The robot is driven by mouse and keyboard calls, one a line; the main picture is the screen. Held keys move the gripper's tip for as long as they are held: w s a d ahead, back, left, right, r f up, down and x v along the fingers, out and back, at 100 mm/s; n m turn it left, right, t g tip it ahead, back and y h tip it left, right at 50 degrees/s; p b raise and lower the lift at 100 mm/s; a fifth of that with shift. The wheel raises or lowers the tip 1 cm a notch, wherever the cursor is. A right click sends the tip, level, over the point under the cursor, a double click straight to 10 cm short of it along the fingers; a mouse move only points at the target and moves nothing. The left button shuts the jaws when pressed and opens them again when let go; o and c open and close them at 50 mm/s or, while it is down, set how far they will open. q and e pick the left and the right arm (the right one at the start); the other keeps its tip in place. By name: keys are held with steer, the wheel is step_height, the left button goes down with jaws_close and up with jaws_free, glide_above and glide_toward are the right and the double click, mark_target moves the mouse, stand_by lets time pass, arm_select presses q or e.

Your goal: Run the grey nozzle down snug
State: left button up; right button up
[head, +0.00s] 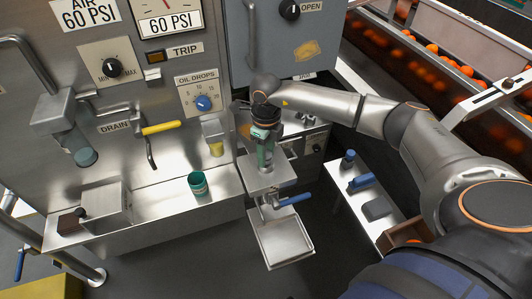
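My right arm reaches in from the right, and its gripper (264,140) points down over the small metal stand at the panel's right part. A grey-green cylindrical piece (265,158) shows right under the gripper, upright above the stand's plate; I take it for the nozzle. The wrist and fingers cover its upper part. The fingers are too small and dark to tell whether they are closed on it. Another grey-green cylinder (85,157) hangs under a metal block at the left. My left gripper is not in view.
A green cup (198,183) stands on the metal ledge. A yellow drain lever (161,127) and a blue-handled valve (294,199) stick out near the stand. A square tray (281,243) sits below it. A narrow shelf (361,199) with blue items is at right.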

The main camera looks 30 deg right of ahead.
steer(key=shift+c, duration=1.2)
steer(key=m, duration=1.2)
steer(key=shift+f, duration=0.1)
steer(key=o, duration=0.8)
steer(key=shift+c, duration=0.2)
